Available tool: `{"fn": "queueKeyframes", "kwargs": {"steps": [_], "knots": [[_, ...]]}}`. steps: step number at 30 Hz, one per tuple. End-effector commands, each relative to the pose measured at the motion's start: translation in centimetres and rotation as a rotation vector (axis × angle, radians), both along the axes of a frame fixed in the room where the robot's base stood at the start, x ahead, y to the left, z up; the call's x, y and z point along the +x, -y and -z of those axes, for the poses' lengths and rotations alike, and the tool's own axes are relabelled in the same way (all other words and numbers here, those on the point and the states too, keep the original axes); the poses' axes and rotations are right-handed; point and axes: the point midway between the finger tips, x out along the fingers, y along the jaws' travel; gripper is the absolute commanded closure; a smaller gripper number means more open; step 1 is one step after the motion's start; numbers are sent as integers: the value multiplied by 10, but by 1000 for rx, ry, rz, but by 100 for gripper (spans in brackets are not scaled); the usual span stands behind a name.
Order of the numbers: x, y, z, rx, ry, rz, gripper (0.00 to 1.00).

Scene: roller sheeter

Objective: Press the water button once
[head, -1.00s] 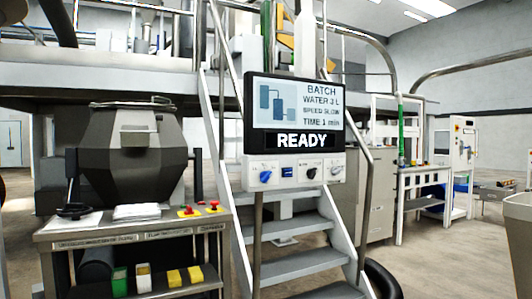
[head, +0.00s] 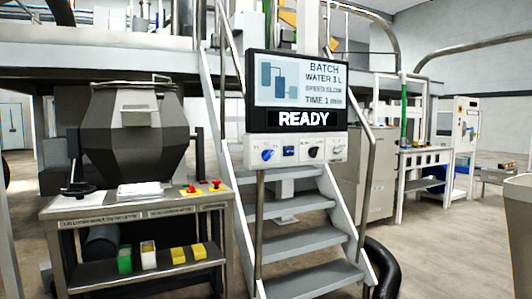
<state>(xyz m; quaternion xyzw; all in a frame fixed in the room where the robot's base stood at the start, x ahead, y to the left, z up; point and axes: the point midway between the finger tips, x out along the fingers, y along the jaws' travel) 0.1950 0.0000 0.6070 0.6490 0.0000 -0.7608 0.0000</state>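A control panel (head: 294,151) stands on a post in the middle of the head view. Its screen (head: 297,90) reads BATCH, WATER 3 L or similar, a speed line, TIME 1 min and READY. Below the screen is a row of controls: a blue knob (head: 267,155), a small blue square button (head: 289,151), a black knob (head: 313,152) and a pale control (head: 336,149) at the right end. The small labels are too blurred to read, so I cannot tell which control is for water. My gripper is not in view.
Stairs (head: 300,237) rise behind the panel. A black hose (head: 384,266) lies at their foot. Floor (head: 440,250) is open at the right.

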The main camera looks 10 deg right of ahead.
Motion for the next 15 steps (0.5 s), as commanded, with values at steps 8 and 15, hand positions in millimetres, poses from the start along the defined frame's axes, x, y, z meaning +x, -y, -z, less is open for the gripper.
{"fn": "queueKeyframes", "kwargs": {"steps": [8, 15], "knots": [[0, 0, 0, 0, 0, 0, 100], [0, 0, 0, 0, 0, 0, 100]]}}
